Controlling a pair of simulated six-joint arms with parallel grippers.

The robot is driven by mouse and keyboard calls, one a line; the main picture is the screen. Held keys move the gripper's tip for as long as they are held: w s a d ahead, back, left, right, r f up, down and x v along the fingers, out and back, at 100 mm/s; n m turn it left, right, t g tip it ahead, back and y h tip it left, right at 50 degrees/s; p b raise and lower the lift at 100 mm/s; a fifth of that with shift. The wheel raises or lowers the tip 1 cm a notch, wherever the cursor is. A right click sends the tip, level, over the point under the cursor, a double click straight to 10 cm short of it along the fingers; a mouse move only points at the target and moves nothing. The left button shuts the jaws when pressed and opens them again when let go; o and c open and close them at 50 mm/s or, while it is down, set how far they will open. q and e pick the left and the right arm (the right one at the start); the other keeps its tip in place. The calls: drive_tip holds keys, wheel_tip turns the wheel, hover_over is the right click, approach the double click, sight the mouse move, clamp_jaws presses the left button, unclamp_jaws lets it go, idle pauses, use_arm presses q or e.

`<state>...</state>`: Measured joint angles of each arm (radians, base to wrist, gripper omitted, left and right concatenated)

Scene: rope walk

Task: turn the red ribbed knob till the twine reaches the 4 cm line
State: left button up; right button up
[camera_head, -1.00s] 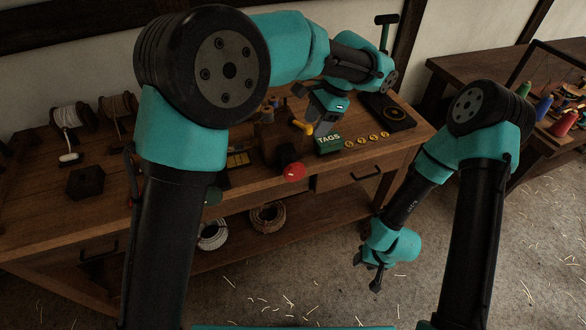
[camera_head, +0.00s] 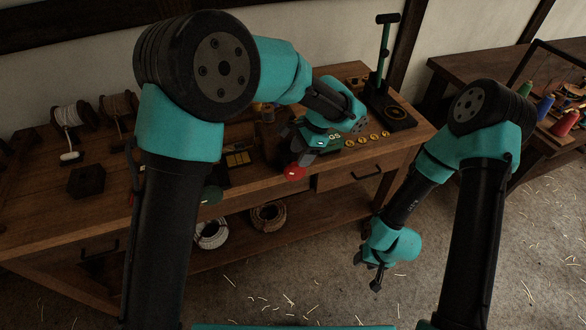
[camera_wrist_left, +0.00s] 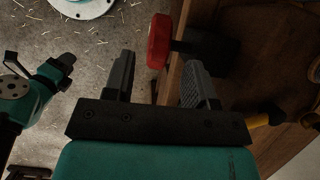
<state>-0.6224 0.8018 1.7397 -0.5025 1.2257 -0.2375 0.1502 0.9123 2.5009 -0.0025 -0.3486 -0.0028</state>
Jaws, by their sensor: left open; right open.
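The red ribbed knob (camera_head: 295,173) sits at the front edge of the wooden workbench, on a dark shaft. In the left wrist view, the red knob (camera_wrist_left: 158,41) shows just beyond and between the two fingers. My left gripper (camera_head: 291,149) is open and empty, close above the knob in the head view; it also shows in the left wrist view (camera_wrist_left: 160,80). I cannot tell whether a finger touches the knob. My right gripper (camera_head: 368,274) is open and empty over the floor, right of the bench. I cannot make out the measured twine or the 4 cm line.
The workbench (camera_head: 40,215) holds two spools at the back left, one white (camera_head: 67,114), and a dark block (camera_head: 86,180). Several brass discs (camera_head: 362,139) and a dark stand with a green post (camera_head: 383,55) are right. Rope coils (camera_head: 267,217) lie on the lower shelf.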

sight(296, 168)
use_arm(q)
drive_tip(key=x, duration=0.6)
drive_tip(key=shift+a+f, duration=0.15)
drive_tip(key=shift+f, duration=0.1)
drive_tip(key=shift+c, duration=0.5)
drive_tip(key=c, duration=0.8)
drive_tip(key=y, duration=0.1)
drive_tip(key=g+y, duration=0.1)
drive_tip(key=y, duration=0.1)
drive_tip(key=shift+d, duration=0.3)
drive_tip(key=shift+w+d+r+g+y, duration=0.1)
drive_tip(key=shift+g+y, duration=0.3)
drive_tip(key=shift+y, duration=0.5)
drive_tip(key=shift+d+g+y, duration=0.1)
drive_tip(key=shift+g+y, duration=0.3)
drive_tip(key=shift+y, duration=0.5)
